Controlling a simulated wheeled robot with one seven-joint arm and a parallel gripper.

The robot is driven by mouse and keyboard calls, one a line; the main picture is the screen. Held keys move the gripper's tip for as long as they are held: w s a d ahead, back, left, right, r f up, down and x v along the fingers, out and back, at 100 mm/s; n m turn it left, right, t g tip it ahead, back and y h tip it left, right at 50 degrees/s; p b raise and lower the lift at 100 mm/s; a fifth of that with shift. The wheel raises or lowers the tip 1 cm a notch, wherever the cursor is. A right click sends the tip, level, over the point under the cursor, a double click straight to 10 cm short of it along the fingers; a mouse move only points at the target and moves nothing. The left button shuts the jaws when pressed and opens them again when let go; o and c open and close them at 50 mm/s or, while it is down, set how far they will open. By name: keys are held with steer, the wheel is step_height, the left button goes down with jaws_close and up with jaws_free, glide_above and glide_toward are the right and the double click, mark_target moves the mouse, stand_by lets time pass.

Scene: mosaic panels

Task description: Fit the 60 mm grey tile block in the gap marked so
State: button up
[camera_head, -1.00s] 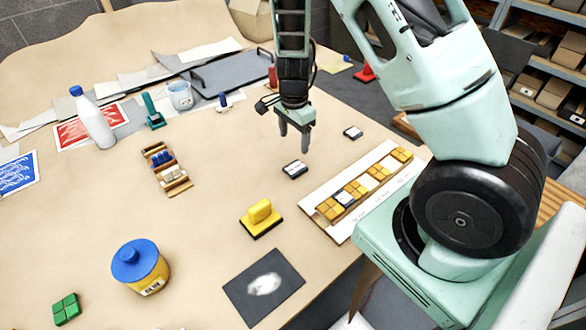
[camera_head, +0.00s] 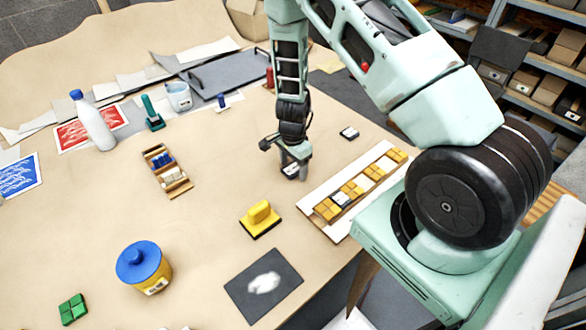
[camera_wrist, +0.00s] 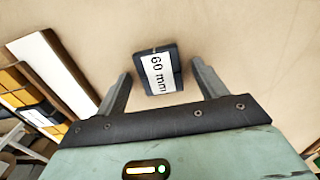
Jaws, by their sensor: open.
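The 60 mm grey tile block (camera_wrist: 158,71) lies on the table, its white "60 mm" label facing up in the wrist view. In the head view the block (camera_head: 290,171) shows only partly behind my fingers. My gripper (camera_wrist: 160,88) is open, with one finger on each side of the block and no clear contact. It also shows in the head view (camera_head: 289,175), low over the table. The mosaic panel (camera_head: 309,204) lies to the right, with orange, white and dark tiles in a row. The marking of its gaps is too small to read.
Another small dark block with a white label (camera_head: 349,133) lies behind the panel's left side. A yellow-handled float (camera_head: 260,218) stands in front of my gripper.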

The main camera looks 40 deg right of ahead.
steer(key=c, duration=1.1)
steer(key=shift+r, duration=0.1)
